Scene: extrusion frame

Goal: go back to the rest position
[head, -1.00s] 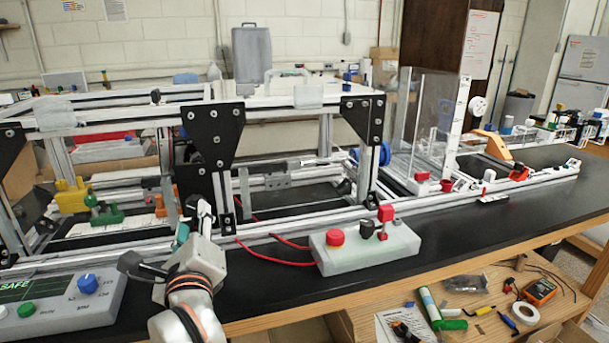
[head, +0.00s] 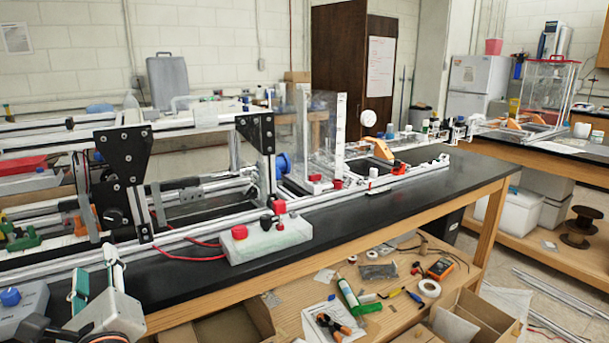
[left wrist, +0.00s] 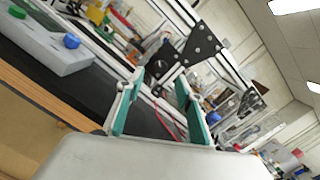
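My left gripper (head: 95,262) is at the lower left of the head view, in front of the extrusion frame (head: 205,129). In the left wrist view my left gripper (left wrist: 160,80) shows two green-padded fingers standing apart with nothing held between them. The gripper is on the near side of the frame, by the bench's front edge. Whether it touches anything cannot be told, but no contact shows. My right gripper is in neither view.
A grey panel with a blue knob (left wrist: 50,45) is near the gripper. Below is a wooden shelf (head: 400,308) with tools and tape.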

